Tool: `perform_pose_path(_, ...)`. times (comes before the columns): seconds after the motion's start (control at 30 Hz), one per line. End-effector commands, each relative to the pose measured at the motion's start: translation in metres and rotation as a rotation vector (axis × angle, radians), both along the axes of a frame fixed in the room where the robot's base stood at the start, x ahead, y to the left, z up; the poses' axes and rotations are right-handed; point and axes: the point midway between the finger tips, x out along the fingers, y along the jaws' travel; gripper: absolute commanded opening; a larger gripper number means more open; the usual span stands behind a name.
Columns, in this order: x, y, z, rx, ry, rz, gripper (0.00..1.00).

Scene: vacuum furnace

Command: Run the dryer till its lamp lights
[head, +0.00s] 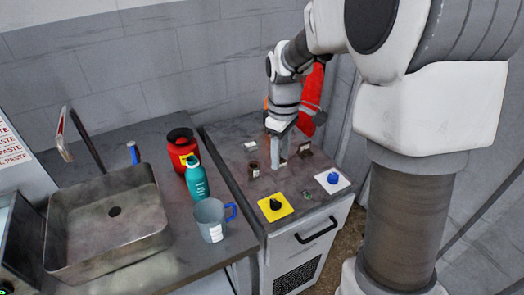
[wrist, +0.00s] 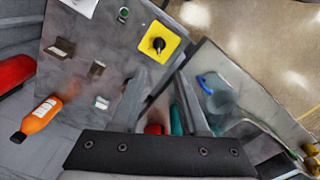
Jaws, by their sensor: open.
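The cabinet (head: 312,238) I take for the dryer has a grey top panel. On it are a yellow plate with a black knob (head: 274,204), a white plate with a blue knob (head: 333,179), and a small green-ringed round part (head: 306,195), possibly the lamp; I see no glow. In the wrist view, the black knob (wrist: 158,44) and the green-ringed part (wrist: 123,13) show past my fingers. My gripper (head: 285,160) is low over the panel's middle, behind the knobs. In the wrist view my gripper (wrist: 163,80) is open with nothing between its fingers.
Small dark brown fittings (head: 254,169) stand on the panel. An orange bottle (wrist: 42,115) and a red object (head: 313,92) are behind my arm.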

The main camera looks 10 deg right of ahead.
Motion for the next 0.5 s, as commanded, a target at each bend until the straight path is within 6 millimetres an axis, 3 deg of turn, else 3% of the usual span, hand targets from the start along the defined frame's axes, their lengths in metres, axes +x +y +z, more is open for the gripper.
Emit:
perform_pose_path(0.27,0.003,0.0,-0.024,0.001,0.014,0.019,0.44)
perform_pose_path(0.5,0.002,0.0,-0.074,0.0,0.016,0.017,0.44)
